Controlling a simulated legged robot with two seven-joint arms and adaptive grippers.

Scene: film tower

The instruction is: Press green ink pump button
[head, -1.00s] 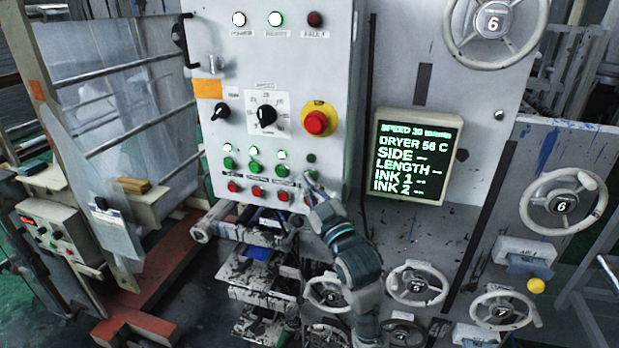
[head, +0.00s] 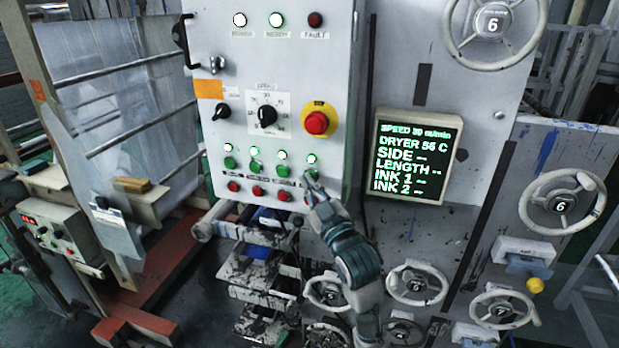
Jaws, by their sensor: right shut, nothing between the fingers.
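The grey control panel (head: 222,130) has a row of green buttons with small lamps above and red buttons below. The rightmost green button (head: 313,173) is partly hidden by my right gripper (head: 308,181). The gripper is shut and empty, its tips at or very near that button; I cannot tell exact contact. The lamp (head: 311,158) above this button is lit white. The other green buttons (head: 256,167) stand to its left, with lit lamps. The labels are too small to read. My left gripper is not in view.
A red emergency knob (head: 316,123) on a yellow ring sits above the gripper. A black dial (head: 267,116) is to its left. A display (head: 410,157) reads INK 1 and INK 2 with dashes. Handwheels (head: 418,283) and rollers are below and right.

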